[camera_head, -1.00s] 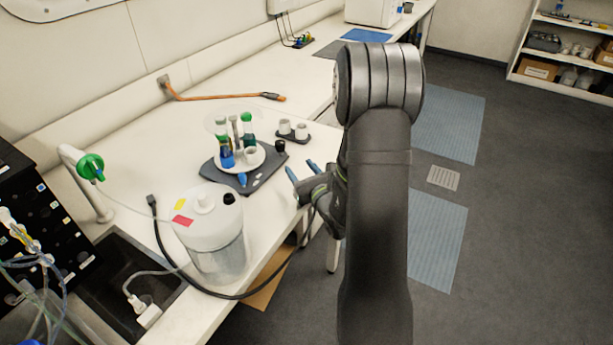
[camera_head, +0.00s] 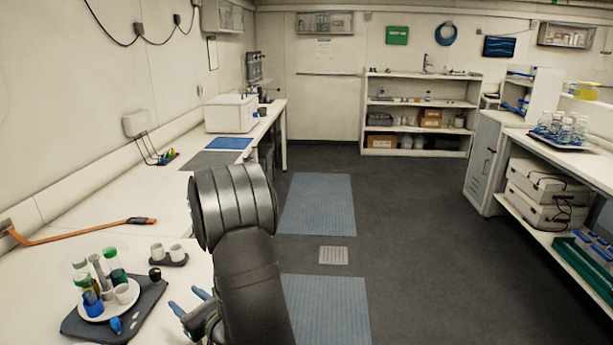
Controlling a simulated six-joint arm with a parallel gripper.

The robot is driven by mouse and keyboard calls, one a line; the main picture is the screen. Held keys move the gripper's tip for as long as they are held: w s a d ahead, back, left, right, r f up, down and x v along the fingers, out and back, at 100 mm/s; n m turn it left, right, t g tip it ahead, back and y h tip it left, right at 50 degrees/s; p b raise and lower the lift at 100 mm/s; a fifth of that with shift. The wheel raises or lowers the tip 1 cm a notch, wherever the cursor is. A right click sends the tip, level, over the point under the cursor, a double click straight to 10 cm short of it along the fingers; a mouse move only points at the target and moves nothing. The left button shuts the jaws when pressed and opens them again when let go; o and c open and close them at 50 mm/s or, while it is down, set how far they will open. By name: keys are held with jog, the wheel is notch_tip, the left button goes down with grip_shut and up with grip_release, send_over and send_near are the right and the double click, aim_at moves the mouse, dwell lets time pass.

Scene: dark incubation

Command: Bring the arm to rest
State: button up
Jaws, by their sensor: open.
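My gripper (camera_head: 186,300) is at the lower middle of the picture, by the front edge of the bench. Its two blue fingertips point up and left and stand apart, with nothing between them. My dark arm rises in front of the camera and hides part of the bench edge and the floor. The gripper is to the right of a dark tray (camera_head: 148,305) and does not touch it.
On the tray, a round white holder (camera_head: 98,316) carries tubes with green and blue parts. Two white cups (camera_head: 167,254) stand on a small dark base behind. An orange tool (camera_head: 75,232) lies near the wall. Open floor (camera_head: 410,240) with blue mats (camera_head: 318,204) lies to the right.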

aim_at(160, 273)
jog(key=x, duration=1.6)
jog(key=shift+w+a, duration=0.15)
jog(key=shift+a, duration=0.15)
jog(key=v, duration=1.7)
jog(key=shift+d, duration=0.3)
jog(key=x, duration=1.7)
jog(key=shift+w+a, duration=0.15)
jog(key=shift+a, duration=0.2)
jog(key=shift+d+n+g+y, duration=0.1)
jog(key=shift+n+g+y, duration=0.55)
jog(key=shift+n+g, duration=0.7)
jog(key=shift+n+g+y, duration=0.65)
jog(key=shift+n+g, duration=0.2)
jog(key=shift+g, duration=1)
jog(key=shift+n+g, duration=0.5)
jog(key=shift+n, duration=0.3)
jog(key=s+d, duration=0.1)
jog(key=d, duration=0.4)
jog(key=s+d, duration=0.1)
jog(key=d, duration=0.5)
jog(key=s+d, duration=0.1)
jog(key=d, duration=0.4)
jog(key=shift+s+d+r, duration=0.15)
jog(key=shift+s, duration=0.1)
jog(key=shift+s+a+n+g, duration=0.2)
jog(key=shift+a+n+g, duration=0.3)
jog(key=shift+n, duration=0.4)
